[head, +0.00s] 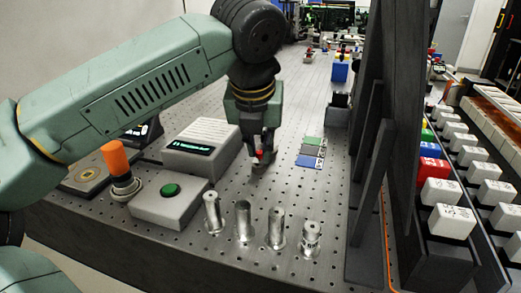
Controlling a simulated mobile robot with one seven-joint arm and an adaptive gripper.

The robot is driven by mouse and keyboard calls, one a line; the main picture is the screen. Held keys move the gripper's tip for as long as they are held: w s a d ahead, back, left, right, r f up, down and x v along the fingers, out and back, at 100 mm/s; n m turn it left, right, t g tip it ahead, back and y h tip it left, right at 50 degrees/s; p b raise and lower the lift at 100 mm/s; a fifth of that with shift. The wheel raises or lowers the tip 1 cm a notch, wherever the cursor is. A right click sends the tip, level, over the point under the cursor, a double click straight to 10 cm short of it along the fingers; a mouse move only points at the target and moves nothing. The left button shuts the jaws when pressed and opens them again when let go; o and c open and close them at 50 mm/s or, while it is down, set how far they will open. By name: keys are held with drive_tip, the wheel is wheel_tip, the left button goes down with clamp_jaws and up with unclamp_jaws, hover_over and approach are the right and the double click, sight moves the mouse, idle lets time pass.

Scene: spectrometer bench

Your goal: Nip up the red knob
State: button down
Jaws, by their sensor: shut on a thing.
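The red knob (260,154) is a small red piece, seen between the fingertips of my gripper (259,160). My gripper points down from the arm above the perforated bench and is shut on the knob. The fingers hide most of the knob. I cannot tell whether the knob is clear of the bench or of anything below it.
A white box with a display (202,145) stands just left of my gripper. A box with a green button (169,190) and an orange-topped post (116,160) are further left. Several metal posts (243,222) stand in front. Coloured cards (311,152) and a dark upright frame (375,120) are right.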

drive_tip(key=m, duration=0.2)
drive_tip(key=m+h, duration=0.1)
drive_tip(key=m+g+h, duration=0.1)
drive_tip(key=m, duration=0.1)
drive_tip(key=shift+w+a+m, duration=0.15)
drive_tip(key=shift+a+m, duration=0.1)
drive_tip(key=shift+m, duration=0.05)
drive_tip(key=m+g+h+p, duration=0.1)
drive_tip(key=m+p, duration=0.1)
drive_tip(key=m, duration=0.3)
drive_tip(key=shift+w+a, duration=0.1)
drive_tip(key=shift+g, duration=0.3)
drive_tip(key=c, duration=1.6)
unclamp_jaws()
drive_tip(key=shift+a+r, duration=0.1)
drive_tip(key=v, duration=1.1)
drive_tip(key=shift+a+r, duration=0.3)
